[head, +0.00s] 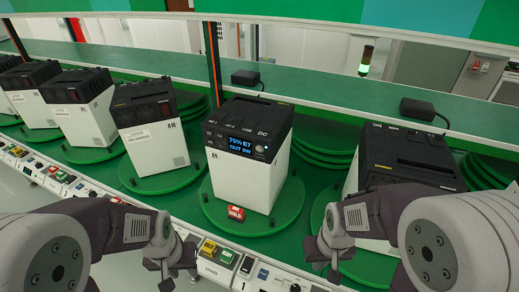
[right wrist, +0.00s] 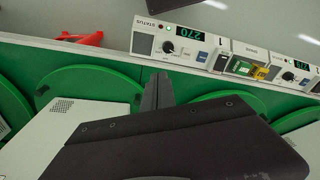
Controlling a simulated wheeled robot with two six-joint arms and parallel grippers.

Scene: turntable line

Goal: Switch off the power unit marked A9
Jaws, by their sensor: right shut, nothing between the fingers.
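The power unit marked A9 (head: 240,179) stands at the centre of the head view, a white box with a black top. Its blue display (head: 240,145) is lit and reads about "75% E7, OUT 0W". A small round knob or button (head: 260,150) sits right of the display. My left gripper (head: 170,268) is low in the head view, left of the unit and apart from it; its finger gap is unclear. My right gripper (head: 326,262) is shut and empty, low and right of the unit. Its fingers (right wrist: 157,92) show in the right wrist view.
A red HOLD tag (head: 236,212) lies at the front of A9's green turntable (head: 262,222). Unit A10 (head: 150,140) stands left, another dark-topped unit (head: 400,160) right. Control panels (head: 222,256) line the front edge. Black boxes (head: 245,78) stand on the rear shelf.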

